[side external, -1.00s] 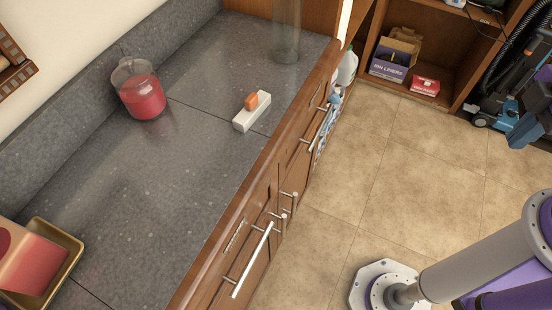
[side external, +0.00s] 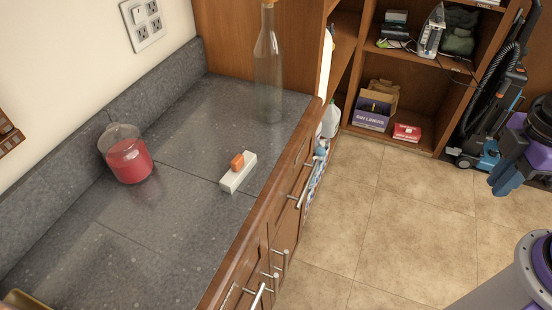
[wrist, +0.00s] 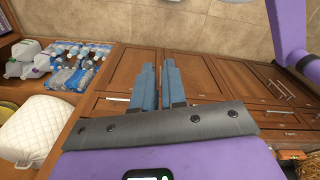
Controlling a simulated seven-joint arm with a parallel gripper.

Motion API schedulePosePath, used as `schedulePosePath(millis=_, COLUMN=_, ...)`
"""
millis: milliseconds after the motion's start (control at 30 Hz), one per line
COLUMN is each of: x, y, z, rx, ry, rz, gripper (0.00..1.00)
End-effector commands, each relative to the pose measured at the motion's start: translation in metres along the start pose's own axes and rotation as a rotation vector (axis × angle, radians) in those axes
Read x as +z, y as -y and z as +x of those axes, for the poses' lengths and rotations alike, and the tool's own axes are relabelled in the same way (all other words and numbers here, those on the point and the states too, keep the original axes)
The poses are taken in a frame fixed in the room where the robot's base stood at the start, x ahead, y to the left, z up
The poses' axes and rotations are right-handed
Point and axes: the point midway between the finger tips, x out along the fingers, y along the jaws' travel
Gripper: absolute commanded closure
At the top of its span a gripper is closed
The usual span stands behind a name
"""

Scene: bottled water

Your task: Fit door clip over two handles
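A white bar with an orange block on it (side external: 238,173), perhaps the door clip, lies on the grey counter in the side view. Silver bar handles, including an upper one (side external: 302,193) and a lower one (side external: 283,260), stick out from the wooden cabinet fronts. Handles also show at the right in the wrist view (wrist: 283,90). My gripper (side external: 503,185) is at the right edge of the side view, over the floor and apart from the counter. In the wrist view its two blue fingers (wrist: 160,72) point at the cabinet doors, close together, with nothing visible between them.
A jug of red liquid (side external: 127,155) and a tall clear bottle (side external: 268,65) stand on the counter (side external: 150,225). Open shelves hold a bin-liner box (side external: 372,112) and a red box (side external: 407,132). A vacuum cleaner (side external: 480,145) stands at the right. The tiled floor between is clear.

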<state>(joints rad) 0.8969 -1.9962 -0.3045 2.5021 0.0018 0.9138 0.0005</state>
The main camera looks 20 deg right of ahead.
Motion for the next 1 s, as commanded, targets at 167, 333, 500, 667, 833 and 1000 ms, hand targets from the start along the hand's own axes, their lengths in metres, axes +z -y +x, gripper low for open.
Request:
schedulePosePath(millis=167, x=0.0, y=0.0, z=0.0, rx=0.0, ry=0.0, rz=0.0, gripper=0.36)
schedulePosePath(millis=333, x=0.0, y=0.0, z=0.0, rx=0.0, ry=0.0, rz=0.0, gripper=0.36)
schedulePosePath(millis=500, x=-0.006, y=0.001, z=0.003, rx=-0.006, ry=-0.012, rz=0.004, gripper=0.36)
schedulePosePath(millis=667, x=-0.044, y=0.008, z=0.018, rx=-0.039, ry=-0.097, rz=0.034, gripper=0.36)
schedulePosePath(millis=833, x=-0.107, y=0.016, z=0.043, rx=-0.08, ry=-0.252, rz=0.108, gripper=0.36)
schedulePosePath(millis=1000, x=-0.165, y=0.018, z=0.067, rx=-0.097, ry=-0.412, rz=0.199, gripper=0.36)
